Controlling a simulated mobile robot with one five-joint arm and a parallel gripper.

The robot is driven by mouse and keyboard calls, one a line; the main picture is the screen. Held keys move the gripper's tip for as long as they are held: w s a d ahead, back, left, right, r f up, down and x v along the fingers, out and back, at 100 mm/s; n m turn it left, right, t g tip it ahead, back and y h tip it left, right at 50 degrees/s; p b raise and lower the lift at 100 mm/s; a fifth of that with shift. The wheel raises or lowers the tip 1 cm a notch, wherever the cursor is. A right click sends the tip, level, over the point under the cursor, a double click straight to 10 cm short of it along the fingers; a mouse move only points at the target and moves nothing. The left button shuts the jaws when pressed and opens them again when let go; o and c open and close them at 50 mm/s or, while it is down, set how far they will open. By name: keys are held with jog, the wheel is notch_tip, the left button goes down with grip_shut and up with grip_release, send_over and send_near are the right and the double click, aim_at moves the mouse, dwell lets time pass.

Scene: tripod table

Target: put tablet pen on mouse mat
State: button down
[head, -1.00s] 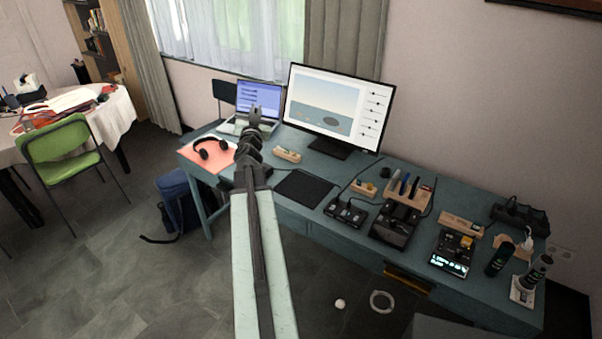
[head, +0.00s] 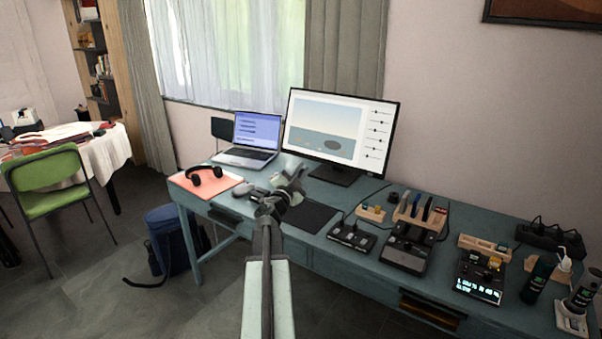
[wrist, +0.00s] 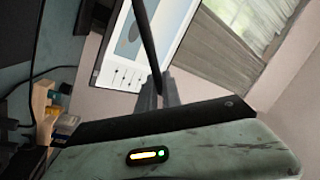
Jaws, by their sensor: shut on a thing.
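My gripper (head: 290,184) is above the desk, in front of the monitor, over the left part of the black mouse mat (head: 314,216) as the head view shows it. In the wrist view the fingers (wrist: 160,92) are shut on a thin dark stick, the tablet pen (wrist: 144,38), which sticks out past the fingertips. The pen cannot be made out clearly in the head view. The mouse mat lies flat on the blue-green desk (head: 370,283), partly hidden by my gripper. I cannot tell how high the pen is above it.
A monitor (head: 338,128) and a laptop (head: 250,138) stand behind. Headphones (head: 205,174) lie on a pink sheet (head: 188,183) at the left. A black device (head: 352,237), a pen holder (head: 419,217) and bottles (head: 537,279) fill the right side.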

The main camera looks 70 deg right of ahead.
jog(key=shift+a, duration=0.15)
notch_tip(320, 180, down, 13)
jog(key=b, duration=1.3)
jog(key=shift+w+r, duration=0.1)
jog(key=shift+w, duration=0.05)
jog(key=c, duration=1.2)
grip_release()
jog(key=shift+r, duration=0.15)
notch_tip(320, 180, up, 9)
jog(key=p, duration=0.9)
